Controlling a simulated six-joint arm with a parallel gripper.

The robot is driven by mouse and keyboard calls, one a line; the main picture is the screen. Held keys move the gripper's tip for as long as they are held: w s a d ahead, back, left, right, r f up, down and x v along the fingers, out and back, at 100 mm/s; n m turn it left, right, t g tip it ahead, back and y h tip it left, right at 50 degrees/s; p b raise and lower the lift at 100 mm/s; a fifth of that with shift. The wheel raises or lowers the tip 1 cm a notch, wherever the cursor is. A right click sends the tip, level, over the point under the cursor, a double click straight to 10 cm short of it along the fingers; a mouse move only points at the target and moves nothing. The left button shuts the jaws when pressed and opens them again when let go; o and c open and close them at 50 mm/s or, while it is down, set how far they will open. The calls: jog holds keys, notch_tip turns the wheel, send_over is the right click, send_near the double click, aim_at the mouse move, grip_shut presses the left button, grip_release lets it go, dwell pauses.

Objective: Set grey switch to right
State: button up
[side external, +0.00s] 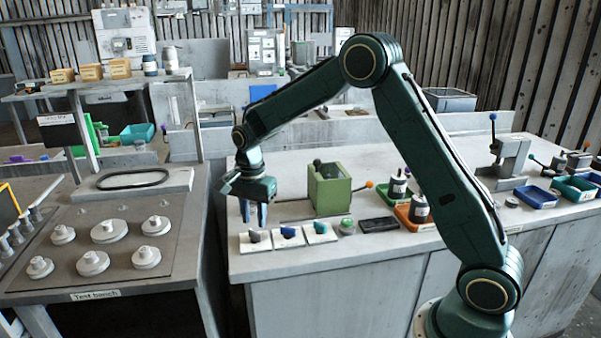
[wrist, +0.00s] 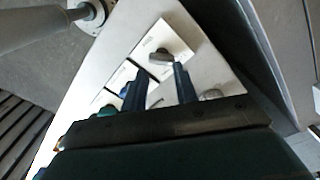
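The grey switch (side external: 256,237) is a dark grey knob on the leftmost of three white plates at the bench's front edge. In the wrist view the grey switch (wrist: 160,57) lies just beyond my fingertips, roughly between them. Which way it is set is too small to tell. My gripper (side external: 253,222) points down above that plate. In the wrist view my gripper (wrist: 158,77) has its two fingers apart with nothing held. I cannot tell whether a finger touches the knob. A blue switch (side external: 288,232) and a teal switch (side external: 319,227) sit on the plates to the right.
A green box (side external: 329,190) stands behind the switch plates. A green button (side external: 347,226), a black tray (side external: 379,225) and an orange tray (side external: 405,218) are to the right. The test bench (side external: 150,275) is left, across a gap.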

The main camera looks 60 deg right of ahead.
aim_at(254, 232)
jog(key=shift+w+f, duration=0.2)
jog(key=shift+f, duration=0.25)
jog(key=shift+s+f, duration=0.1)
jog(key=shift+f, duration=1.25)
jog(key=n, duration=0.2)
jog(key=shift+s+d+f+n, duration=0.1)
jog(key=shift+n, duration=0.3)
jog(key=n, duration=0.4)
jog(key=shift+d, duration=0.1)
jog(key=n, duration=0.7)
jog(key=shift+f, duration=0.5)
